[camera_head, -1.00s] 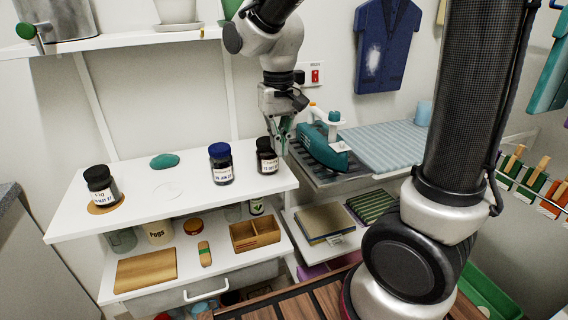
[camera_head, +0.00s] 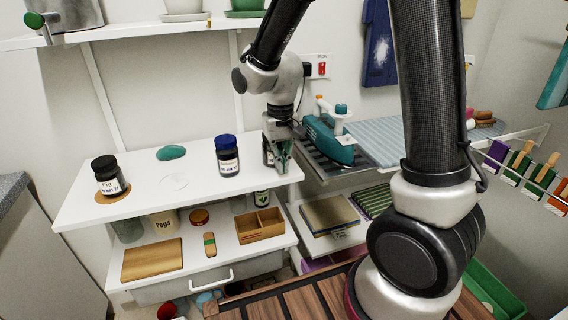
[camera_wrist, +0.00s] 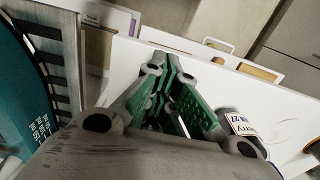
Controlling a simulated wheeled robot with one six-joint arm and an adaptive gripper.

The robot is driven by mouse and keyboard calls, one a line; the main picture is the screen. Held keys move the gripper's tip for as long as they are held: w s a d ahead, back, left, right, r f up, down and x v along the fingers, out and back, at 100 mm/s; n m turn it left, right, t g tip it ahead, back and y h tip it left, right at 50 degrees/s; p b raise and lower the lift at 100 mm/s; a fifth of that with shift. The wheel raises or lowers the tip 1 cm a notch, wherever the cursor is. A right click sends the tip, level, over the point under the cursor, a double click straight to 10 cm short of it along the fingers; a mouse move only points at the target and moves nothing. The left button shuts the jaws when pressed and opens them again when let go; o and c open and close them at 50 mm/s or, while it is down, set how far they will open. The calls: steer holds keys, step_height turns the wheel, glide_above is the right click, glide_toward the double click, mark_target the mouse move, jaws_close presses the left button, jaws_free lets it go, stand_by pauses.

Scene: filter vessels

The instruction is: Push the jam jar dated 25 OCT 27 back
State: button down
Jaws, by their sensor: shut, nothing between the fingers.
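In the wrist view the green-padded fingers (camera_wrist: 170,82) are empty and shut. A jar with a label ending in 27 (camera_wrist: 243,124) shows at the right there; which jar it is, I cannot tell.
A blue-lidded jar (camera_head: 227,155) dated JUN 27 stands left of my gripper. A black-lidded Fig jar (camera_head: 108,175) stands on a round coaster at the far left. A teal lid-like piece (camera_head: 171,153) lies at the back. A teal iron (camera_head: 327,140) is to the right.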

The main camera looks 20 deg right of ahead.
steer(key=shift+w, duration=0.1)
steer(key=w, duration=1.2)
steer(key=shift+w, duration=0.25)
steer(key=shift+s, duration=0.1)
